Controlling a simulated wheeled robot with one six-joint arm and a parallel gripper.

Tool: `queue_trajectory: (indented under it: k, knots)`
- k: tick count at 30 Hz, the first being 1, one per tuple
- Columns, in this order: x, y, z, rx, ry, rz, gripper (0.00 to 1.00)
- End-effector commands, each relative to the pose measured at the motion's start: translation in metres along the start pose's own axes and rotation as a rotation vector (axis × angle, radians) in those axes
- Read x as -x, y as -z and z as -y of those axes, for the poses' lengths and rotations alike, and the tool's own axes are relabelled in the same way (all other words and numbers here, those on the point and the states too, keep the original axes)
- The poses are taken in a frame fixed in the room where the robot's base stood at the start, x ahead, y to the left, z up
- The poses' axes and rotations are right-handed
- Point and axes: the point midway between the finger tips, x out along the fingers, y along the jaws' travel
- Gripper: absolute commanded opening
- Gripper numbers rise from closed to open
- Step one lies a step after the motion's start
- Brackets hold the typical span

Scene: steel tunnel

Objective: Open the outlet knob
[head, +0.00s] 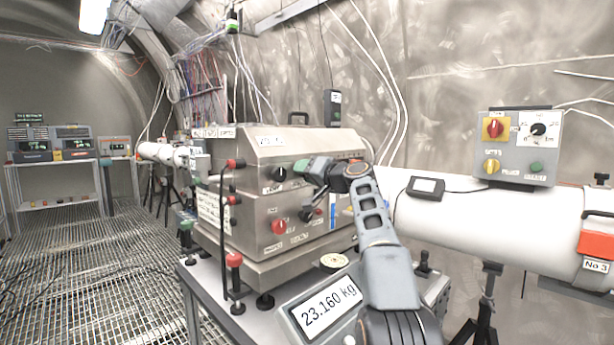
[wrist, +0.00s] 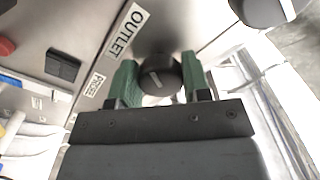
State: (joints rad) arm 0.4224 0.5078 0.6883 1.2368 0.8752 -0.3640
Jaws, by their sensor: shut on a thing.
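The outlet knob (wrist: 160,76) is round and black with a short white line, tilted a little from upright in the wrist view. It sits beside the white OUTLET label (wrist: 124,30) on a metal panel. My gripper (wrist: 158,80) has its green fingers on both sides of the knob and is shut on it. In the head view my gripper (head: 308,168) is at the front face of the steel unit (head: 255,215). A black knob (head: 280,173) shows just left of it; I cannot tell whether this is the outlet knob.
Another black knob (wrist: 262,8) is at the wrist view's upper right. A red knob (head: 279,227) and red-capped fittings (head: 234,262) are on or near the unit. A scale display (head: 326,307) is in front. A white pipe (head: 480,218) runs along the right.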

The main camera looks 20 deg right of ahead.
Motion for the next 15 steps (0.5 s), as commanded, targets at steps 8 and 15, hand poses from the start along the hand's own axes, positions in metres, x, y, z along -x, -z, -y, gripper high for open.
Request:
queue_trajectory:
  k: [8,15]
  knots:
    - [0.0000,-0.0004,-0.0010,0.056,-0.001,0.001,0.20]
    - [0.0000,-0.0002,-0.0008,0.064,-0.001,0.001,0.20]
